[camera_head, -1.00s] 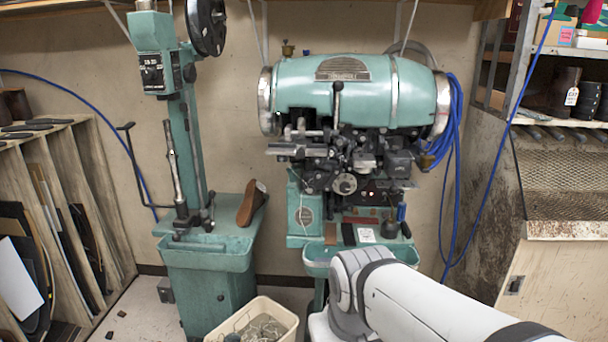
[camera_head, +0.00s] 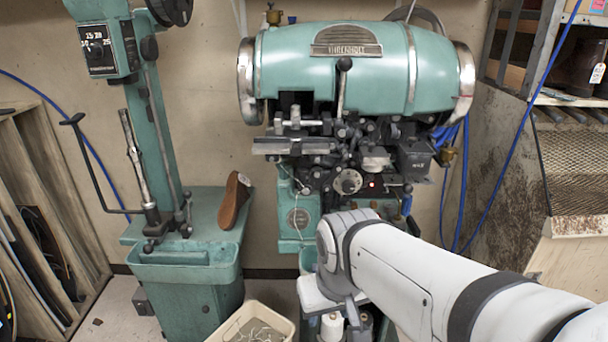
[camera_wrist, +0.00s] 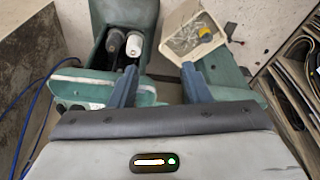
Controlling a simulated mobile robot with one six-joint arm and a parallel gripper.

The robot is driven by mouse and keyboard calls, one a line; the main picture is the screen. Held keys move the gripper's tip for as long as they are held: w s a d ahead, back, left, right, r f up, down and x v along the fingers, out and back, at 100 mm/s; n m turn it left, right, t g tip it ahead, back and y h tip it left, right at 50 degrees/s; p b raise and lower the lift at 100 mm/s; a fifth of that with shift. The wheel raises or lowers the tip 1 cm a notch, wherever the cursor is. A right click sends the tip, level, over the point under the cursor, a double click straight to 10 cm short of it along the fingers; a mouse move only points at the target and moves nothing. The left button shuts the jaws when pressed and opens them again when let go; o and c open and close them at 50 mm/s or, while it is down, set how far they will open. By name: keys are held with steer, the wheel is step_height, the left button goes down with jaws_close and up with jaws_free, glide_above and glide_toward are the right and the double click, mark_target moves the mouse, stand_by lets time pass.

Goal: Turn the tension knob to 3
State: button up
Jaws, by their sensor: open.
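The teal stitcher (camera_head: 355,65) stands against the wall in the head view. On its front is a round silver knob (camera_head: 348,181) with holes in its face, beside a small red light. A dial with numbers (camera_head: 95,48) sits on a black plate on the teal column machine at left. I cannot tell from labels which is the tension knob, nor read a setting. My gripper (camera_wrist: 158,68) shows in the wrist view, its two blue fingers apart with nothing between them. It points down toward the floor, away from both dials. My white arm reaches in front of the stitcher's lower part.
A cream bin (camera_head: 255,325) of tangled scrap stands on the floor. Dark and white spools (camera_wrist: 135,45) stand in a teal holder. Metal levers (camera_head: 342,85) project around the stitcher's front. A shelf cabinet stands at right.

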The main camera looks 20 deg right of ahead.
steer(key=shift+o, duration=1.2)
steer(key=w+d+f+m+t+h, duration=0.1)
steer(key=w+d+t, duration=0.2)
steer(key=w, duration=0.8)
steer(key=shift+d+f+t+b, duration=0.35)
steer(key=shift+d+t+b, duration=0.05)
steer(key=shift+d, duration=0.15)
steer(key=m+t+h+b, duration=0.2)
steer(key=m+t+h, duration=0.1)
steer(key=t, duration=0.8)
glide_toward(349, 189)
steer(key=x, duration=0.2)
steer(key=p+x, duration=0.2)
steer(key=x, duration=0.6)
steer(key=shift+c, duration=0.3)
steer(key=c, duration=0.9)
steer(key=shift+c, duration=0.2)
